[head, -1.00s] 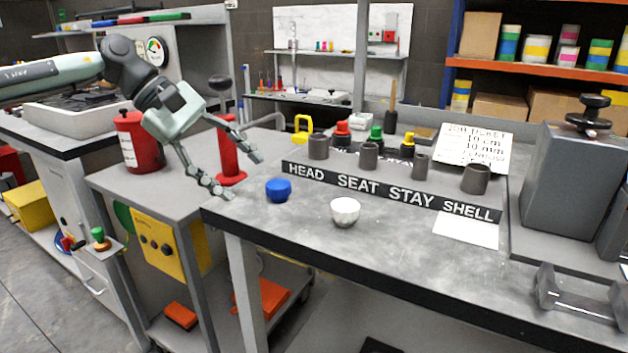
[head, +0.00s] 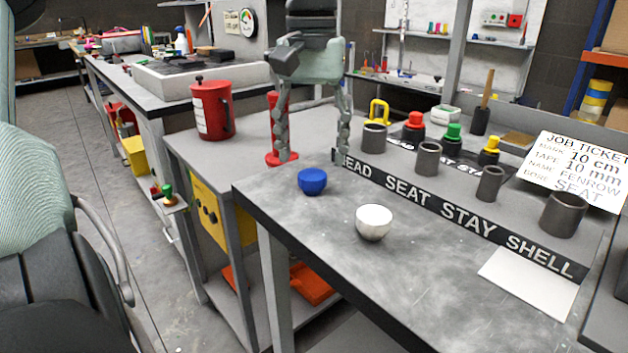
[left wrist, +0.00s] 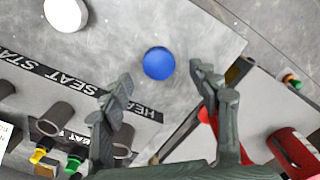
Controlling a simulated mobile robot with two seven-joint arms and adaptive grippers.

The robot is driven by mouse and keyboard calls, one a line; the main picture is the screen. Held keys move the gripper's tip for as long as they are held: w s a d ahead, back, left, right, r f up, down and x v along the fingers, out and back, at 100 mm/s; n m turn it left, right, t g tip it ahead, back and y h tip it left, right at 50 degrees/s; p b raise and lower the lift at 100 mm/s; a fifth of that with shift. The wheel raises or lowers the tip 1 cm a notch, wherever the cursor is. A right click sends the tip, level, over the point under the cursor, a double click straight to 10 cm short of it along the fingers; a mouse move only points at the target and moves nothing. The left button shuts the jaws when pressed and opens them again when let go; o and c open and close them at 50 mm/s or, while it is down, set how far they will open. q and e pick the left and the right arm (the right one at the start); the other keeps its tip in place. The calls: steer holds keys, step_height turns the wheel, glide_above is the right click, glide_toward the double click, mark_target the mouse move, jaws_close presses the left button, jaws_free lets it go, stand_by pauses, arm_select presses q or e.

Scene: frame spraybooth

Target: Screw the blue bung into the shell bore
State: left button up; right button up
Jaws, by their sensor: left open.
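The blue bung (head: 312,181) stands on the bench near its left corner, apart from my gripper. My left gripper (head: 314,150) is open and empty, fingers pointing down, and appears behind and above the bung in the head view. In the left wrist view the bung (left wrist: 158,63) lies just beyond the gap between the fingertips (left wrist: 161,74). The shell bore (head: 564,214) is a dark grey upright tube at the right end of the labelled strip, behind the word SHELL. My right gripper is not in view.
A white cup-like piece (head: 374,222) stands right of the bung. Other grey tubes (head: 428,158) stand behind the label strip (head: 440,208), with coloured-top pieces (head: 453,136) behind them. A red stand (head: 274,130) and red can (head: 212,108) are on the left bench. The front bench top is mostly clear.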

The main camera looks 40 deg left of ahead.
mark_target(312, 174)
arm_select(q)
step_height(312, 174, down, 4)
steer(key=shift+s, duration=0.1)
steer(key=shift+c, duration=0.5)
steer(key=shift+r, duration=0.1)
steer(key=c, duration=1.1)
steer(key=shift+c, duration=0.2)
